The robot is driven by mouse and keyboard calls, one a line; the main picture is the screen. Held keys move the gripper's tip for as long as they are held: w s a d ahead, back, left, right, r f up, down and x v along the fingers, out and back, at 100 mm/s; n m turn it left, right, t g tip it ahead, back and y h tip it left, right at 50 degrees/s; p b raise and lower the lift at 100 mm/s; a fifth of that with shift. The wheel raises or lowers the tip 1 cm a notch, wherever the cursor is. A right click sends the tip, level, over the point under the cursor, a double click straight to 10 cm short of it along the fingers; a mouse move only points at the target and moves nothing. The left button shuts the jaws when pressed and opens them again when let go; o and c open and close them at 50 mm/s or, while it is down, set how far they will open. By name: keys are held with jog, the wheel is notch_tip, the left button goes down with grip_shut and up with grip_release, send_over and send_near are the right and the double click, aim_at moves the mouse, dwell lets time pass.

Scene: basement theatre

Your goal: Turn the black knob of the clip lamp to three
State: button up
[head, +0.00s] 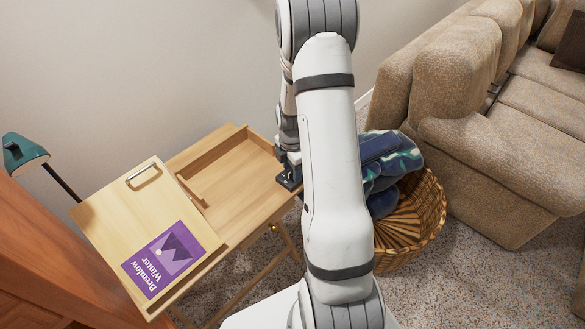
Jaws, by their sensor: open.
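The clip lamp shows at the far left, with a green shade (24,152) and a thin dark arm (62,183) that runs down behind the raised wooden lid. I cannot make out its black knob or any marks on it; the lower part of the lamp is hidden. My gripper (290,183) is open, at the right edge of the wooden desk, far to the right of the lamp. It is partly covered by my own arm, and I see nothing between its fingers.
The desk has a shallow open tray (236,182) and a tilted lid (112,207) bearing a metal handle (143,176) and a purple book (163,259). A wicker basket (432,212) with blue cloth (392,160) stands right, before a beige sofa (480,130). Reddish wood furniture (35,250) stands left.

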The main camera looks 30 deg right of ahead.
jog(key=shift+f, duration=0.15)
jog(key=shift+c, duration=0.4)
jog(key=c, duration=0.9)
